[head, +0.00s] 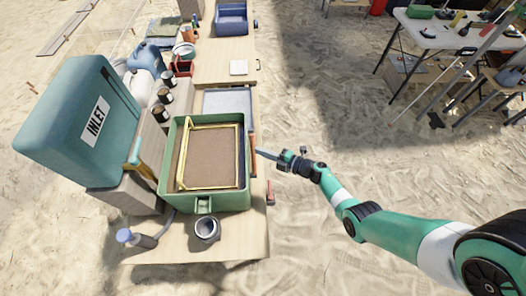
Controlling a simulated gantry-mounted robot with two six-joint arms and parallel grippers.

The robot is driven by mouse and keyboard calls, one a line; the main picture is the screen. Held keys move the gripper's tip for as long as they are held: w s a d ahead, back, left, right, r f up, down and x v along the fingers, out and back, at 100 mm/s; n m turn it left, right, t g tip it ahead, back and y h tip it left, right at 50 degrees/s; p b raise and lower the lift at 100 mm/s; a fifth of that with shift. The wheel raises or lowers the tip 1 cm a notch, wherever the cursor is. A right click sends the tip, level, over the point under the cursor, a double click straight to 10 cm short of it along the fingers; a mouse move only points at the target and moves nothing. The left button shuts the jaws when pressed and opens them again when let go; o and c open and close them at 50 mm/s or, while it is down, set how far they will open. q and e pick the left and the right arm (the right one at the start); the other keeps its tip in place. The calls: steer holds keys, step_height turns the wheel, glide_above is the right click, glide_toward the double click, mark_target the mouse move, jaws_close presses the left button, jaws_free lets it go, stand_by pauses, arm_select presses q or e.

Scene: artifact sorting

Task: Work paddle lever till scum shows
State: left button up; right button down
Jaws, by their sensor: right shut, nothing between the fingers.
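A green open tank (176,130) stands on the wooden bench, with a brass-coloured frame (182,160) inside. The frame surrounds a flat brown surface (210,160); I see no distinct froth or scum on it. An orange-brown bar (253,165) stands along the tank's right side; I cannot tell if it is the paddle lever. My right gripper (262,154) is shut and empty, its tips close to that bar. I cannot tell whether they touch it. My left gripper is out of view.
A teal tank marked INLET (75,115) stands left of the green tank. A grey cup (206,229) and a blue-capped bottle (135,238) are at the front. A small red item (270,194) is at the bench's right edge. Open sand lies to the right.

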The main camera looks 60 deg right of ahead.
arm_select(q)
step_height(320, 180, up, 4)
steer(key=p, duration=0.2)
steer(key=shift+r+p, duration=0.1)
steer(key=shift+p, duration=0.2)
arm_select(e)
steer(key=s+r, duration=0.2)
steer(key=s, duration=0.8)
steer(key=shift+d+r, duration=0.2)
steer(key=shift+d, duration=0.05)
